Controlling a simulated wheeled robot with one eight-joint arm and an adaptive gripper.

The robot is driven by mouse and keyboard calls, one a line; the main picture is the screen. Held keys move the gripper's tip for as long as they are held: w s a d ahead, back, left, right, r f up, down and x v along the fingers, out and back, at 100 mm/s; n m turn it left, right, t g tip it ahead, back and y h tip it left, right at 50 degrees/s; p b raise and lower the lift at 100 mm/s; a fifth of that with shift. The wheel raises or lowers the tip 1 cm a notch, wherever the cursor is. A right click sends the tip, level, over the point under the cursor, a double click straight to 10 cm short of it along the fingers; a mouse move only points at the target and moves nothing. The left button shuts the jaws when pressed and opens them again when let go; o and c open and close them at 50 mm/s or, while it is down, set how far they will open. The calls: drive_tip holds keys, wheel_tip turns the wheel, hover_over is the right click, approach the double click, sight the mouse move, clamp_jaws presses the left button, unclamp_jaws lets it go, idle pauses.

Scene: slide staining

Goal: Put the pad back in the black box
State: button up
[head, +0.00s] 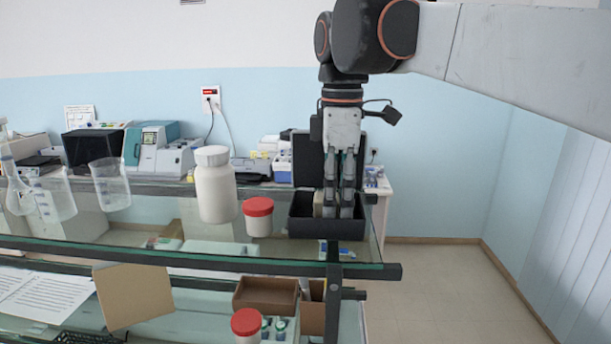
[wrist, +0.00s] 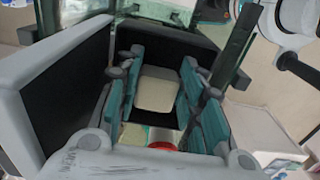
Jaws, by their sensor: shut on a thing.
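The black box (head: 300,226) stands open on the glass shelf at the right end, its lid (head: 308,160) raised behind it. My gripper (head: 338,212) points straight down with its fingertips at the box, reaching below its rim. The beige pad (wrist: 157,90) shows between the teal finger pads in the wrist view, and my gripper is shut on it. In the head view a beige edge (head: 318,203) shows beside the left finger. Whether the pad touches the box floor is hidden. A black panel (wrist: 70,85) rises at left in the wrist view.
A red-capped jar (head: 258,218) stands just left of the box, with a white bottle (head: 215,187) beyond it. Glass beakers (head: 110,185) stand farther left. A lower shelf holds a brown box (head: 266,293) and another red-capped jar (head: 246,326). Open floor lies to the right.

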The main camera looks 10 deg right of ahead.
drive_tip(key=shift+s, duration=0.15)
drive_tip(key=o, duration=1.3)
drive_tip(key=shift+a, duration=0.1)
wheel_tip(320, 180, up, 12)
